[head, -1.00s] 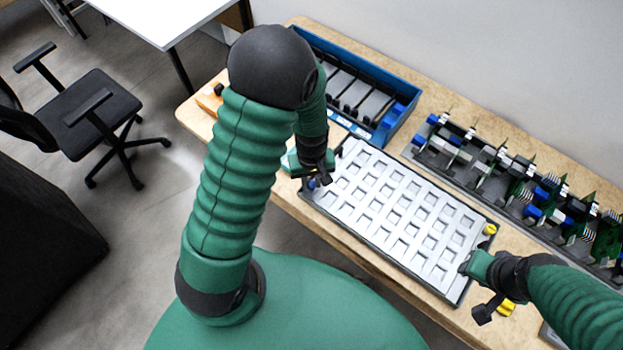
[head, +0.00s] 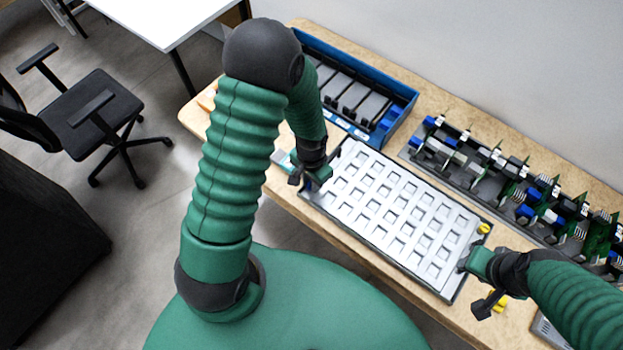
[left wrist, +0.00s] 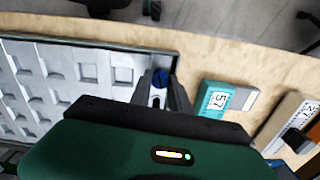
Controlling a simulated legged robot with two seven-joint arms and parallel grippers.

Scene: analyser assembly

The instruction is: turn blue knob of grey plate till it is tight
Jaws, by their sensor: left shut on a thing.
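The grey plate (head: 400,205) with rows of square recesses lies on the wooden bench. Its blue knob (left wrist: 159,79) shows at the plate's corner in the left wrist view, between my left fingertips. My left gripper (head: 309,182) is at the plate's near left corner, and it also shows in the left wrist view (left wrist: 158,90), shut on the blue knob. My right gripper (head: 474,262) is at the plate's right end, by the edge; its fingers are too small and partly hidden to tell their state. A yellow knob (head: 484,229) sits at the plate's far right corner.
A blue bin (head: 403,108) with dark grey parts stands behind the plate. A rack of circuit boards (head: 520,190) runs along the wall side. A teal box labelled 57 (left wrist: 215,101) lies beside the left gripper. A yellow part (head: 497,302) is near the right gripper.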

